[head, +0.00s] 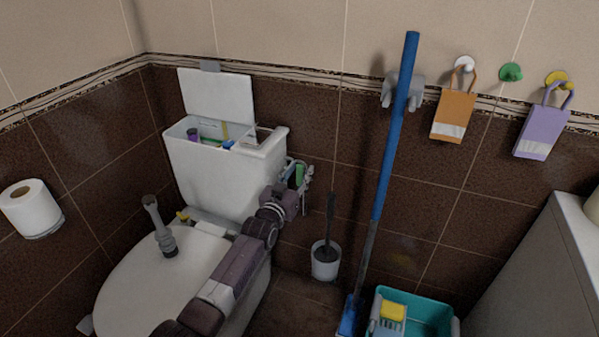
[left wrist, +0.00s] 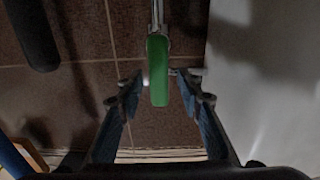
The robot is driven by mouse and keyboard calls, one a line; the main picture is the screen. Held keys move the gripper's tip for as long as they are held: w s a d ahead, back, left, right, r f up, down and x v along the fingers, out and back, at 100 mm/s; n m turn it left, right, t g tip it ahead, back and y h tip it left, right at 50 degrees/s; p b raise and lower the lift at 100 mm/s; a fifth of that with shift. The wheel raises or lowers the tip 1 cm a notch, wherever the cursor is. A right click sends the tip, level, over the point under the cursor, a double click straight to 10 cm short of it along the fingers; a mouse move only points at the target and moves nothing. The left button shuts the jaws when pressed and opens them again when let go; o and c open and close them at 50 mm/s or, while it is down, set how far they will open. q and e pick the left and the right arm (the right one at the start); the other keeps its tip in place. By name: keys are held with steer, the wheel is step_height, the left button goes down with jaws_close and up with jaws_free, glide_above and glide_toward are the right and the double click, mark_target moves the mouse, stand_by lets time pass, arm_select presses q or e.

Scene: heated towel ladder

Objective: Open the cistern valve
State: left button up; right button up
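The cistern valve has a green handle (head: 299,175) at the right side of the white cistern (head: 205,170), low by the wall. In the left wrist view the green handle (left wrist: 158,70) hangs lengthwise from a thin metal stem. My left gripper (head: 303,180) is at the valve in the head view, partly overlapping it. In the left wrist view its two fingers (left wrist: 160,88) are apart, one on each side of the handle, with visible gaps. Contact is not clear. My right gripper is not in view.
The cistern's white lid (head: 217,95) stands upright, with items inside the open tank. A toilet brush (head: 326,255) stands right of the toilet. A blue-handled mop (head: 390,150) leans near a teal bucket (head: 430,305). A grey object (head: 160,228) stands on the toilet lid.

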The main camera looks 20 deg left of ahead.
arm_select(q)
steer(key=s, duration=1.2)
steer(key=shift+a, duration=0.2)
